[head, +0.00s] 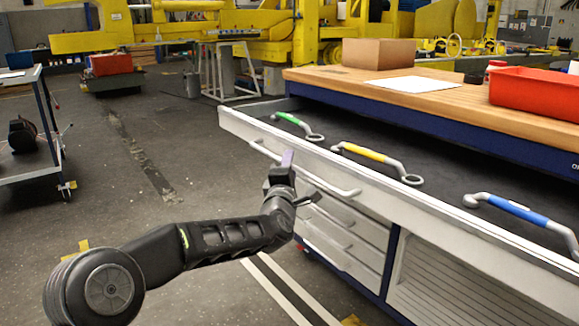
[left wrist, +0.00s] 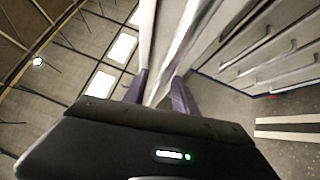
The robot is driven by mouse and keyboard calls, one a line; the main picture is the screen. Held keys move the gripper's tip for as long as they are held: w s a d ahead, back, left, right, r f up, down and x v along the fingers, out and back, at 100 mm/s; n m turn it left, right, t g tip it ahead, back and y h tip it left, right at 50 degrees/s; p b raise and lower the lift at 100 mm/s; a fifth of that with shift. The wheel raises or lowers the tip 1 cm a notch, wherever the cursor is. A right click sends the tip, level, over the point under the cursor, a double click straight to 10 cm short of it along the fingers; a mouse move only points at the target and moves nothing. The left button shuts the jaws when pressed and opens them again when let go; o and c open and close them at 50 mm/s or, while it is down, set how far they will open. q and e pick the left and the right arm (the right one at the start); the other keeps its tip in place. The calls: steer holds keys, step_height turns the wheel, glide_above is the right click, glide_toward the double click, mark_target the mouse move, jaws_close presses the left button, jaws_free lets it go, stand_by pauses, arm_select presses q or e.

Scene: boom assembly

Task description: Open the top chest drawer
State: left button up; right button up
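The top chest drawer (head: 440,226) is pulled out from under the wooden top in the head view. Its dark inside shows several wrenches. A long pale bar handle (head: 335,190) runs along the left part of its white front. My left gripper (head: 287,160) is at this handle, with its purple fingers at the bar. In the left wrist view, the two fingers of my left gripper (left wrist: 159,82) stand apart, with pale edges of the drawer front and handle running between and past them. Contact with the bar is hard to tell. My right gripper is not in view.
Green (head: 293,120), yellow (head: 364,152) and blue (head: 519,210) wrenches lie in the drawer. A red bin (head: 535,92), a cardboard box (head: 378,52) and paper stand on the worktop (head: 450,100). Smaller closed drawers (head: 345,235) sit below. The floor at left is mostly clear, with a cart (head: 30,160) at the far left.

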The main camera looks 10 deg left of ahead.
arm_select(q)
steer(key=s+f, duration=0.1)
steer(key=s, duration=0.6)
steer(key=shift+s+d, duration=0.35)
steer(key=shift+d, duration=0.05)
steer(key=shift+f, duration=0.1)
